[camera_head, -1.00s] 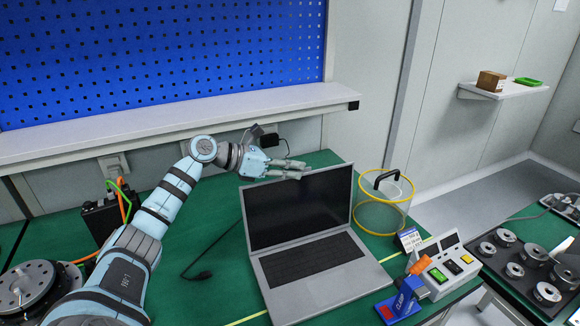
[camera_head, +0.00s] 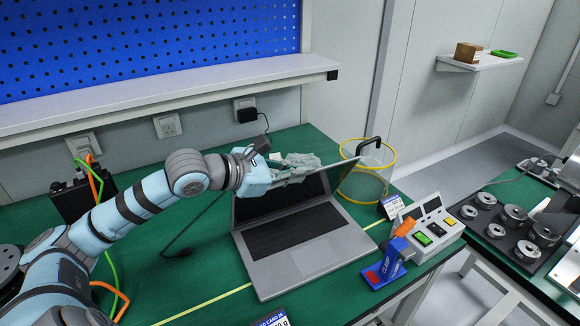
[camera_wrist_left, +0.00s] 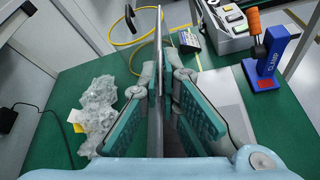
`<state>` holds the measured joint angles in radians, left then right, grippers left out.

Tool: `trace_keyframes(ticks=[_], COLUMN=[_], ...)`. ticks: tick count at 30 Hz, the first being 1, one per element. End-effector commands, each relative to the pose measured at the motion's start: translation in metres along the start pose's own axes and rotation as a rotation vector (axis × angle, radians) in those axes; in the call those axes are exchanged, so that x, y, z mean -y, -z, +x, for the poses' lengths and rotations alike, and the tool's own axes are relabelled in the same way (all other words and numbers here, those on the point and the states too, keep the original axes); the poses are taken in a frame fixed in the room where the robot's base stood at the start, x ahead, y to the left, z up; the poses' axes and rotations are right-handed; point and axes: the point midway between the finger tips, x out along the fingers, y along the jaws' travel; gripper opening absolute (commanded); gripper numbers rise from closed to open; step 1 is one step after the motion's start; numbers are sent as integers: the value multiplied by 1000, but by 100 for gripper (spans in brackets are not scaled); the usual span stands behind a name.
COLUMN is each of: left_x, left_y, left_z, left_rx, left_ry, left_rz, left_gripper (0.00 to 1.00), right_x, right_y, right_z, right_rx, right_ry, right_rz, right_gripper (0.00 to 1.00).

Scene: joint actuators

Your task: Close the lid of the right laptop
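One laptop (camera_head: 300,262) stands open on the green table. My left gripper (camera_head: 290,178) is at the lid's upper edge. In the left wrist view, the lid (camera_wrist_left: 158,75) shows nearly edge-on between the two green-padded fingers of the gripper (camera_wrist_left: 160,105). The fingers are spread, one on each side of the lid; whether either touches it is unclear. My right gripper is out of view.
A crumpled clear bag (camera_wrist_left: 97,110) lies behind the lid. A blue clamp (camera_head: 385,268) and a button box (camera_head: 430,235) stand close to the laptop's right side. A black cable lies on its left.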

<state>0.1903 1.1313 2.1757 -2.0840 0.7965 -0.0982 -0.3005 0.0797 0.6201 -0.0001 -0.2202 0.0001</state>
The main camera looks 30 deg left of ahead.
Motion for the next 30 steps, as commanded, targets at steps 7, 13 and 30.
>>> trace_keyframes(ticks=[7, 13, 30], left_x=[2, 2, -8], left_y=[1, 1, -27], left_z=[0, 0, -11], left_rx=[-3, -3, 3], left_ry=[1, 1, -2], left_rz=[-3, -3, 2], left_gripper=[0, 10, 24], right_x=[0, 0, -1], right_y=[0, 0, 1], right_z=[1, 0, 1], right_rx=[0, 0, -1], right_ry=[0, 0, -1], right_rz=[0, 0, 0], right_gripper=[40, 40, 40])
